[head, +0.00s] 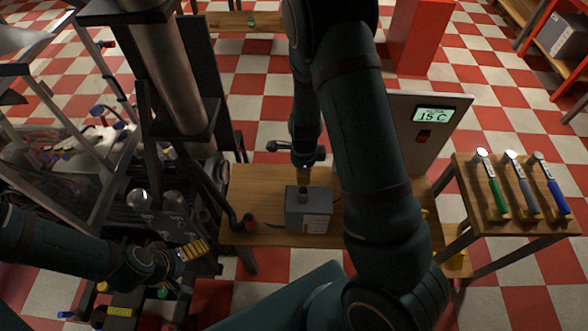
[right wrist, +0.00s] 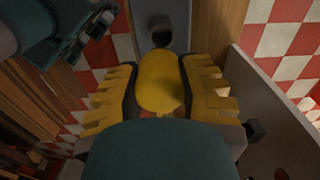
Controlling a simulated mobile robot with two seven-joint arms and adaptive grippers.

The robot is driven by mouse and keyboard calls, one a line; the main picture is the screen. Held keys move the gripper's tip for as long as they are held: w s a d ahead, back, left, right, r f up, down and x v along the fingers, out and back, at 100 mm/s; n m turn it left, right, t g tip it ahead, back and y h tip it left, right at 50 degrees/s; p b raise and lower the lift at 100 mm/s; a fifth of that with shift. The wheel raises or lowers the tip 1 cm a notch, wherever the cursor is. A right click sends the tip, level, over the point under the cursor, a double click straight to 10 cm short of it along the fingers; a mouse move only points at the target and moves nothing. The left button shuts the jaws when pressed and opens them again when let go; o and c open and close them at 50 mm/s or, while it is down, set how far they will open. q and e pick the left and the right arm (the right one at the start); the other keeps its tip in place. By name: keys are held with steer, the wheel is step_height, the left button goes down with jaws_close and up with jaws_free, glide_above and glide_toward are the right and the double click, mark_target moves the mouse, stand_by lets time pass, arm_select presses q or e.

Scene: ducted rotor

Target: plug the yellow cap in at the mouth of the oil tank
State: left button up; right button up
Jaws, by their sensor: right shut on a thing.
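The oil tank (head: 309,212) is a grey box with a white label on the wooden table. Its short round mouth (head: 303,195) is on top, and in the right wrist view the mouth (right wrist: 161,31) shows as a dark opening. The yellow cap (right wrist: 160,78) is a rounded yellow piece between the ridged yellow fingers of my right gripper (right wrist: 160,88). My right gripper, also in the head view (head: 304,179), is shut on the cap just above the mouth. Whether they touch is hidden. My left gripper (head: 192,250) is left of the table, away from the tank; its finger gap is unclear.
A panel with a 15 C display (head: 436,115) stands right of the tank. Several hammers lie on a side table (head: 518,226) at the right. A small dark red-topped item (head: 249,221) stands left of the tank. A cluttered frame fills the left. Bare tabletop (head: 255,188) shows beside the tank.

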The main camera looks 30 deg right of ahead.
steer(key=shift+d+m, duration=0.25)
steer(key=shift+m, duration=0.15)
steer(key=b, duration=0.4)
glide_above(303, 187)
steer(key=s, duration=0.1)
steer(key=shift+f, duration=2.8)
steer(key=shift+s+a, duration=0.15)
steer(key=shift+a, duration=0.2)
steer(key=shift+r, duration=0.1)
steer(key=shift+f+b, duration=1.25)
steer(key=shift+f, duration=0.55)
